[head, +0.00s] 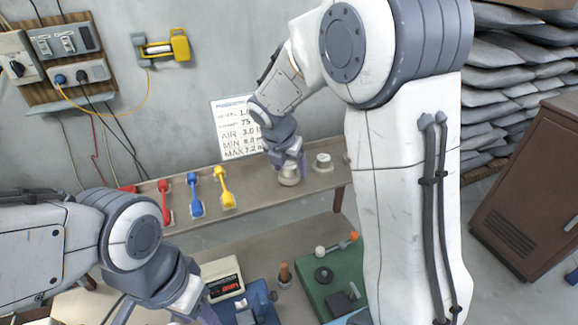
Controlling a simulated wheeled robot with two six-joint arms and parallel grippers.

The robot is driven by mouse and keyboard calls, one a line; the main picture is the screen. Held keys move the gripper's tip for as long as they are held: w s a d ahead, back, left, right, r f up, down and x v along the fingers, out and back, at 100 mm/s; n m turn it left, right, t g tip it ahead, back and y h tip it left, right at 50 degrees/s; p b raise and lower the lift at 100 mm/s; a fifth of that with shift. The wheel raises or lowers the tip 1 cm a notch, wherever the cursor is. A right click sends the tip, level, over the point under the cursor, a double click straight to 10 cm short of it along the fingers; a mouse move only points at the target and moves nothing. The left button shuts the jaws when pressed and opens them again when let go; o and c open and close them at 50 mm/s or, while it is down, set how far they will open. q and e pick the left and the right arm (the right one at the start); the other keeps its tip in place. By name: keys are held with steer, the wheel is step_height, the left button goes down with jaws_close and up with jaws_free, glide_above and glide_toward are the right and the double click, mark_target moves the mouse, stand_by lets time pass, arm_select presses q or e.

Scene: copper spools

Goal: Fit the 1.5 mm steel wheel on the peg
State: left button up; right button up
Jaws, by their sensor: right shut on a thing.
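My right gripper (290,164) reaches down to the narrow shelf and is shut on a pale metal wheel (289,178). The wheel is at the shelf top; I cannot tell whether it still touches it. A second similar wheel (323,162) stands just to its right. No thickness marking is readable on either, so I cannot tell which is 1.5 mm. A brown upright peg-like post (285,272) stands on the lower bench; whether it is the task's peg is unclear. My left gripper (204,312) is low at the bottom edge, partly cut off, its jaws unclear.
Red, blue (195,195) and yellow (224,188) handled tools stand along the shelf (258,200), left of the wheels. Below are a scale with a red display (222,280), a blue device (262,300) and a green board (335,283) with dark parts.

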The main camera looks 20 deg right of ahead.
steer(key=shift+f, duration=0.2)
steer(key=o, duration=1.4)
steer(key=b+v, duration=0.2)
steer(key=v, duration=0.8)
steer(key=shift+r, duration=0.25)
